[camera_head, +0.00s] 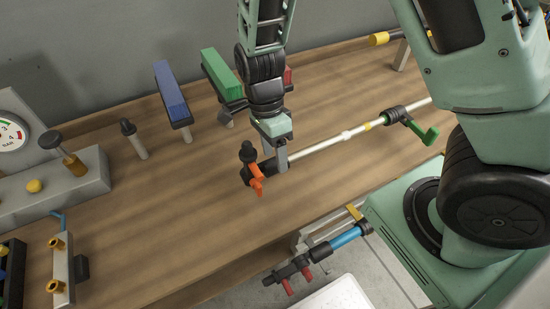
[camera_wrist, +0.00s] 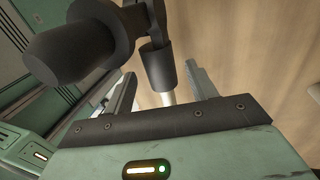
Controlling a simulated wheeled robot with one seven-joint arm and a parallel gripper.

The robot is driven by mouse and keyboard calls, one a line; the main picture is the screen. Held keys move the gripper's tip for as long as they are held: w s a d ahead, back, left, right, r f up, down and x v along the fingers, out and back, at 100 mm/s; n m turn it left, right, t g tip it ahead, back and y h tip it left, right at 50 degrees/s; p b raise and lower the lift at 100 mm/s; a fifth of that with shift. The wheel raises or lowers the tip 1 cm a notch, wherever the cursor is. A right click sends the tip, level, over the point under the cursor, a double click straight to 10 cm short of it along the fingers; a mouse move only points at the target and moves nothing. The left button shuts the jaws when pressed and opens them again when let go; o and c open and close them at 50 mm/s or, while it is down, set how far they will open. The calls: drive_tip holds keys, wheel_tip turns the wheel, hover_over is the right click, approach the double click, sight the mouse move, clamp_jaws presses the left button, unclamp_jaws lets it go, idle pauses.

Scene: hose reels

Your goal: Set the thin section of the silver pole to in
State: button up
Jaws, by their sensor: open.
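The silver pole (camera_head: 325,143) lies slanted above the wooden table in the head view, with a yellow band (camera_head: 367,126) along it. A black clamp with a green lever (camera_head: 425,134) is at its right part. Its left end has a black fitting with an orange lever (camera_head: 257,184). My gripper (camera_head: 279,158) is open at this left end, just beside the black fitting. In the wrist view the pole (camera_wrist: 167,98) and a black sleeve (camera_wrist: 157,66) show between my two spread fingers (camera_wrist: 162,88). Whether the fingers touch the pole cannot be told.
The wooden table (camera_head: 200,240) has a gauge (camera_head: 12,133) and a grey block with a yellow knob (camera_head: 34,186) at left. Blue (camera_head: 171,92) and green (camera_head: 221,73) blocks stand behind. A blue pole with red levers (camera_head: 345,237) is in front. The table's middle left is clear.

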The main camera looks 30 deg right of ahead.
sight(350, 130)
drive_tip(key=shift+x, duration=1.15)
clamp_jaws()
drive_tip(key=d+p, duration=0.1)
drive_tip(key=d, duration=2)
drive_tip(key=shift+d, duration=0.25)
unclamp_jaws()
drive_tip(key=v, duration=1.7)
drive_tip(key=shift+r, duration=0.25)
